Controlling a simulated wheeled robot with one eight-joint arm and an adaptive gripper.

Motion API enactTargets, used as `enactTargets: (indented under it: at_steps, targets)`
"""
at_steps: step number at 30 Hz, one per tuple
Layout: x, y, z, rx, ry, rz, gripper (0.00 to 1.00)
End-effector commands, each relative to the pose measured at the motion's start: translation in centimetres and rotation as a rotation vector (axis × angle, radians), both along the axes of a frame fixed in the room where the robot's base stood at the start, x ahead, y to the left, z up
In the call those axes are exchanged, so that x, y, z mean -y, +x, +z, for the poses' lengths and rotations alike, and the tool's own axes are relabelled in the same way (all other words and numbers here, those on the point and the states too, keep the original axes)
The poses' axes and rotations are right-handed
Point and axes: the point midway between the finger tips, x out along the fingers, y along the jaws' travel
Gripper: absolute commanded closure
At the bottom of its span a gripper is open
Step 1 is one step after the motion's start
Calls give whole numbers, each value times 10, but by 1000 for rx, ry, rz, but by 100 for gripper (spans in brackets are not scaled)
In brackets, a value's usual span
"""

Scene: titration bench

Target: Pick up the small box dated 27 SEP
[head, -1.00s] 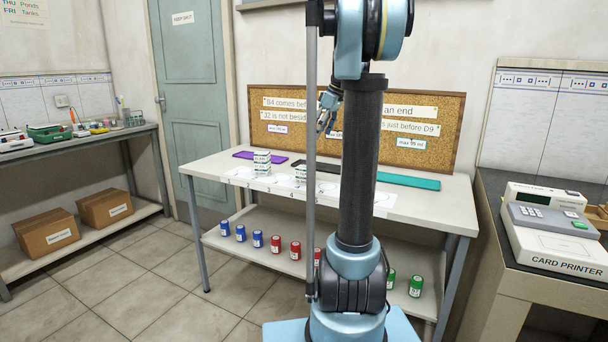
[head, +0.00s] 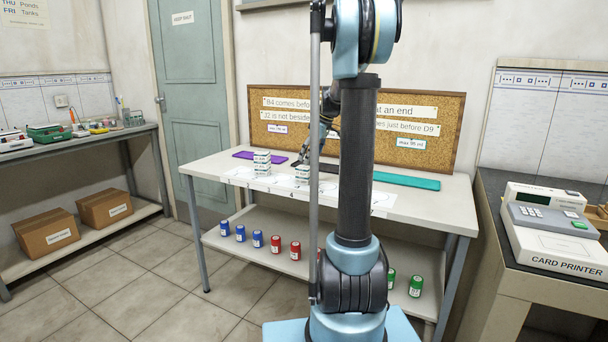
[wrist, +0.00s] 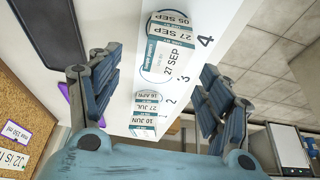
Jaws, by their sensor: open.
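A short stack of small white boxes (wrist: 171,32) shows at the top of the wrist view, with labels reading 05 SEP and 27 SEP. In the head view this short stack (head: 301,174) stands near the bench middle. A taller stack (head: 262,163) stands to its left; in the wrist view (wrist: 144,115) its labels include 16 APR and 10 JUN. My gripper (wrist: 160,68) is open and empty, fingers apart on either side of the stacks. In the head view, my arm partly hides it.
The white bench (head: 440,203) carries a purple mat (head: 243,154), a dark mat and a teal mat (head: 408,181) along the back. A cork board (head: 445,120) stands behind. Blue, red and green containers sit on the lower shelf. The bench's front right is mostly clear.

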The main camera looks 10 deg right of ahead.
Motion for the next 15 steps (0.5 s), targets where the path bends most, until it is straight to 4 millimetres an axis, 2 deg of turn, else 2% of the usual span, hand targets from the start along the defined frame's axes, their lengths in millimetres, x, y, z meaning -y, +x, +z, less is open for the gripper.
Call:
enactTargets:
  at_steps: [5, 12, 15]
  targets:
    - [-4, 0, -11, 0, 0, 0, 28]
    - [-15, 2, -41, 0, 0, 1, 28]
    - [-17, 4, -48, 0, 0, 0, 28]
